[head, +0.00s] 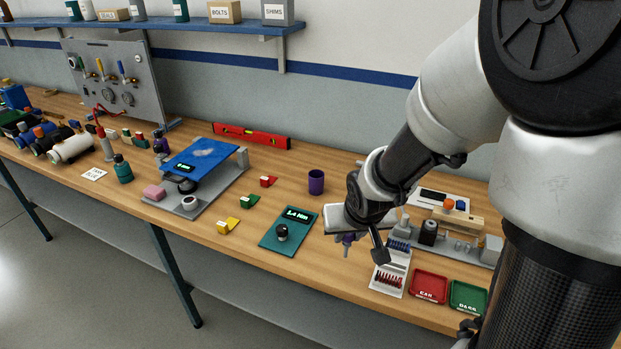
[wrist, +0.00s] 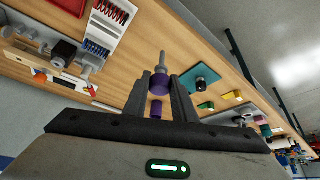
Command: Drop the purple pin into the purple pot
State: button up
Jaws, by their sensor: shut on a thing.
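The purple pin (wrist: 160,83) is gripped between the two dark fingers of my gripper (head: 347,238); its grey metal tip sticks out past the fingertips. In the wrist view the pot (wrist: 156,110) shows between the fingers, beyond the pin. The inside of the pot is mostly hidden.
A teal board with a display (head: 289,231) lies left of my gripper. A white rack of red and blue pieces (head: 389,279), a red tray (head: 429,286) and a green tray (head: 468,297) lie to the right. Bare wood surrounds the pot.

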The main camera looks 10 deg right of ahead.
aim_at(317, 191)
jog(key=i+j+z, duration=0.1)
jog(key=j, duration=0.35)
jog(key=i+j+z, duration=0.1)
jog(key=i+j, duration=0.15)
jog(key=j, duration=0.25)
jog(key=i+j, duration=0.15)
jog(key=j, duration=0.3)
jog(key=i+j+z, duration=0.15)
jog(key=j, duration=0.35)
jog(key=i+j+z, duration=0.1)
jog(key=j, duration=0.4)
jog(key=i+j+z, duration=0.1)
jog(key=j, duration=0.4)
